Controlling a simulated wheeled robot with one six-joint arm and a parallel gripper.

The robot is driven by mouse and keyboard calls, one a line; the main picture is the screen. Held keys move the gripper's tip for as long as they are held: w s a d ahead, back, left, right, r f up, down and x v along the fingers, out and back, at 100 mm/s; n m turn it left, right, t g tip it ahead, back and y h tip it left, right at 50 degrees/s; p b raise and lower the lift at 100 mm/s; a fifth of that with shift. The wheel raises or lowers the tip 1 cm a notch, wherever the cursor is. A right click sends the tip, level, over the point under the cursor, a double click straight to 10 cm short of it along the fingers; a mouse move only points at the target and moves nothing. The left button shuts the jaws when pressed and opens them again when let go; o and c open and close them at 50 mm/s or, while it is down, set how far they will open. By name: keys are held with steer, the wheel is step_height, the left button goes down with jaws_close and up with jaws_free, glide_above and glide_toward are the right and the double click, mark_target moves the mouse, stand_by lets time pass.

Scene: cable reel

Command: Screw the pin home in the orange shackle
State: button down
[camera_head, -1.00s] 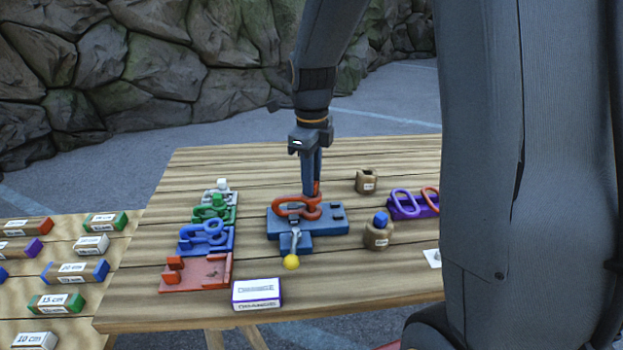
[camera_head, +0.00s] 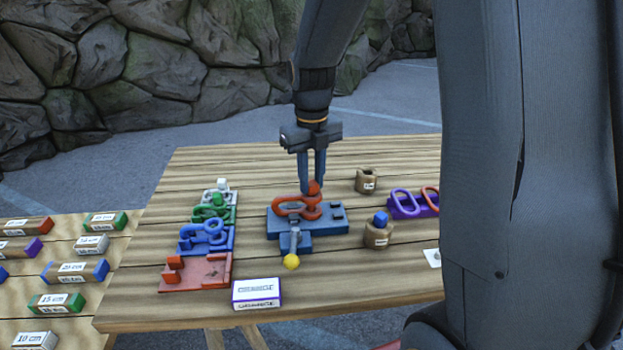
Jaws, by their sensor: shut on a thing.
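The orange shackle (camera_head: 290,209) lies in a blue fixture (camera_head: 333,225) in the middle of the wooden table. The orange head of the pin (camera_head: 314,187) shows at the shackle's far right side, upright between my fingertips. My gripper (camera_head: 312,184) points down from above and is shut on the pin's head. How deep the pin sits in the shackle cannot be told from this view. A grey lever with a yellow ball (camera_head: 291,262) sticks out at the fixture's front.
At left stand a red holder (camera_head: 195,272), a blue holder with a blue shackle (camera_head: 207,235), and green and white ones behind. At right are two brown pots (camera_head: 378,234) and a purple rack (camera_head: 407,210). A white box (camera_head: 257,293) lies in front.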

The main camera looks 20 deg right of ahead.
steer(key=c, duration=1.6)
jaws_free()
steer(key=shift+r+p, duration=2.1)
steer(key=shift+r, duration=0.2)
